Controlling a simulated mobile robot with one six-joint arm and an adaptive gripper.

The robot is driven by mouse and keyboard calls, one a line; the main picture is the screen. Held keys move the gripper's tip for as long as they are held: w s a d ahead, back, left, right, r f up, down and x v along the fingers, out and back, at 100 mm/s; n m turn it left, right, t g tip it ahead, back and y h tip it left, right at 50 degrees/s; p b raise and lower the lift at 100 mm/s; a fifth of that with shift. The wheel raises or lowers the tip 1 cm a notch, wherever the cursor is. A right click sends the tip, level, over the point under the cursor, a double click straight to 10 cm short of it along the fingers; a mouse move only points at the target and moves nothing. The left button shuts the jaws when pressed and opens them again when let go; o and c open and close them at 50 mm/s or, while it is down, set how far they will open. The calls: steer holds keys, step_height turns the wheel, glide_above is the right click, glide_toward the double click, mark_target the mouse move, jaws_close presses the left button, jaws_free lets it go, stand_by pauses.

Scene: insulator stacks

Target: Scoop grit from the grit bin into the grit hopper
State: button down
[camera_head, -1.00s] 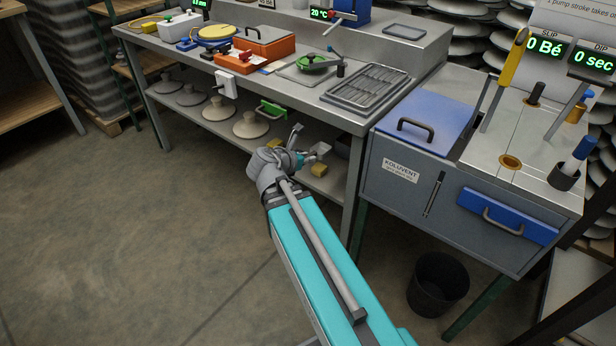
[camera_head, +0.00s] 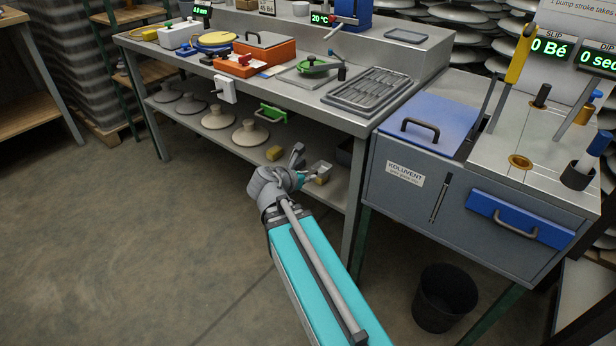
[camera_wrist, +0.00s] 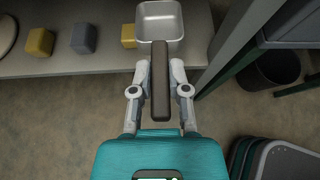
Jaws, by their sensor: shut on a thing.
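My gripper (camera_wrist: 160,80) is shut on the dark handle (camera_wrist: 160,98) of a scoop. The scoop's square light-grey metal pan (camera_wrist: 160,22) points away from my wrist and shows no grit inside. In the head view my gripper (camera_head: 301,172) is in front of the bench's lower shelf, and the small pan (camera_head: 320,169) shows just right of it. In the wrist view the pan overlaps the shelf; I cannot tell its height above it. I cannot pick out the grit bin or the grit hopper for certain.
The lower shelf (camera_wrist: 70,68) carries yellow blocks (camera_wrist: 40,42), a grey block (camera_wrist: 84,38) and insulator discs (camera_head: 218,117). A bench leg (camera_head: 355,200) stands right of my gripper. The grey cabinet (camera_head: 400,205) and a black bucket (camera_head: 443,299) are further right. The floor at left is clear.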

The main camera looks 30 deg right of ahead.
steer(key=shift+w+d, duration=0.1)
steer(key=shift+d, duration=0.05)
steer(key=shift+w+d+y+p, duration=0.25)
steer(key=shift+w+d+p, duration=0.35)
steer(key=shift+w+d, duration=3.5)
steer(key=shift+w+d+y+p, duration=0.25)
steer(key=shift+w+d+p, duration=0.4)
steer(key=shift+d, duration=6.75)
steer(key=shift+w+d+f+b, duration=0.15)
steer(key=shift+d+f+b, duration=0.15)
steer(key=shift+f+b, duration=0.55)
steer(key=shift+w+d+f+b, duration=0.1)
steer(key=shift+d+f+b, duration=0.25)
steer(key=shift+f+b, duration=0.45)
steer(key=shift+w+d+f+b, duration=0.15)
steer(key=shift+d+f+b, duration=0.15)
steer(key=shift+f+b, duration=0.55)
steer(key=shift+r, duration=0.2)
steer(key=shift+f+b, duration=0.55)
steer(key=shift+b, duration=0.25)
